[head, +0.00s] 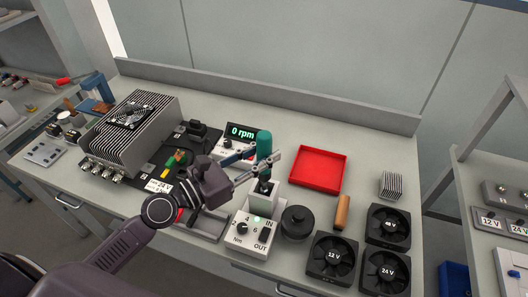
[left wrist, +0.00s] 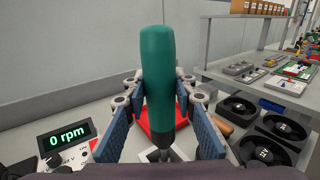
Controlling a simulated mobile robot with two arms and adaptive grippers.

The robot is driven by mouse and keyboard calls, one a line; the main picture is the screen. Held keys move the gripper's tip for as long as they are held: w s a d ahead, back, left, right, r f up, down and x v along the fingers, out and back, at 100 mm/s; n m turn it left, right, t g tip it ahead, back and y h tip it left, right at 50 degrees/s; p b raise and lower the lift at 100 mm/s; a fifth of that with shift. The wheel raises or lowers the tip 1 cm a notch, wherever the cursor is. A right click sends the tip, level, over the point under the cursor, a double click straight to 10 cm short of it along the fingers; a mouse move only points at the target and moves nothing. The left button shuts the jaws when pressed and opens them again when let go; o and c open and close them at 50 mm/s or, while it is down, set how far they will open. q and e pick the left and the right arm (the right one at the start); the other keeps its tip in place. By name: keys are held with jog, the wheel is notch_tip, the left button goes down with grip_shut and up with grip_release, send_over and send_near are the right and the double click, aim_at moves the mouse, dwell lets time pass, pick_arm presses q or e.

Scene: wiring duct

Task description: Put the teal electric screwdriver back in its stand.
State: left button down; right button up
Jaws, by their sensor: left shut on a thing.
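The teal electric screwdriver (head: 264,144) stands upright at the middle of the bench, with a dark lower end. My left gripper (head: 260,162) is shut on its body. In the left wrist view the screwdriver (left wrist: 157,75) stands between the two blue-padded fingers of the gripper (left wrist: 160,100). The stand (head: 262,204), a pale block on a control box with dials marked Nm and IN/OUT, is directly below. The screwdriver's dark end is at the top of the stand; I cannot tell how deep it sits. My right gripper is not in view.
A red tray (head: 318,170) lies behind to the right. A black round knob-like part (head: 297,222) sits beside the stand, with black fans (head: 333,258) further right. A "0 rpm" display (head: 241,131) and a finned heatsink unit (head: 130,130) are to the left.

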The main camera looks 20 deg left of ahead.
aim_at(259, 178)
pick_arm(q)
jog(key=shift+f+b, duration=3.55)
jog(key=shift+f, duration=0.45)
jog(key=c, duration=1.5)
grip_release()
jog(key=v, duration=1.2)
